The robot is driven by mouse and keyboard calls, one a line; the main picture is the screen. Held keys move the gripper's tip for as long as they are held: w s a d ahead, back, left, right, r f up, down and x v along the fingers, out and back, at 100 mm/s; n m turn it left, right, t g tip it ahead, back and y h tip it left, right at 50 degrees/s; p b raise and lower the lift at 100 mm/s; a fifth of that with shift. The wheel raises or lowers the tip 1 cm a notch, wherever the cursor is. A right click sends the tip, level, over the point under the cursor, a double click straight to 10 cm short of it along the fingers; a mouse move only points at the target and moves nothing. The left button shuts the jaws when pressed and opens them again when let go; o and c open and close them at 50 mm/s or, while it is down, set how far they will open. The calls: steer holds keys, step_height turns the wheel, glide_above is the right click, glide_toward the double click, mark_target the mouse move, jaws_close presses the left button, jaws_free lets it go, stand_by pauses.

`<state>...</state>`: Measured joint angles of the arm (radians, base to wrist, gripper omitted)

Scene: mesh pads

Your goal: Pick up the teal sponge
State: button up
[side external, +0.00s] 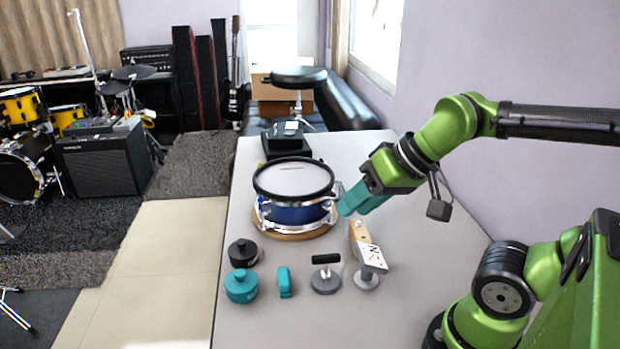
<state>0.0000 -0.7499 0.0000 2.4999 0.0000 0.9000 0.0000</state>
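A small upright teal piece, which looks like the teal sponge (285,283), stands on the table between a teal round lidded pot and a grey disc with a black handle. My gripper (342,200) is above the table, up and to the right of the sponge, close beside the blue drum in the picture. Its fingers are teal too and point down to the left. They appear apart, with nothing seen between them. The gripper is well clear of the sponge.
The teal pot (241,287) and a black pot (243,253) stand left of the sponge. The grey disc (325,282) and a tilted card stand (368,258) are to its right. The blue drum (295,213) stands behind. The table front (300,330) is clear.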

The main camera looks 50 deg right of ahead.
steer(key=shift+o, duration=0.2)
steer(key=o, duration=0.3)
steer(key=m+g+h, duration=0.2)
steer(key=m+g, duration=0.3)
steer(key=g, duration=0.2)
glide_above(284, 274)
step_height(284, 274, down, 7)
step_height(284, 274, down, 17)
steer(key=shift+r, duration=0.15)
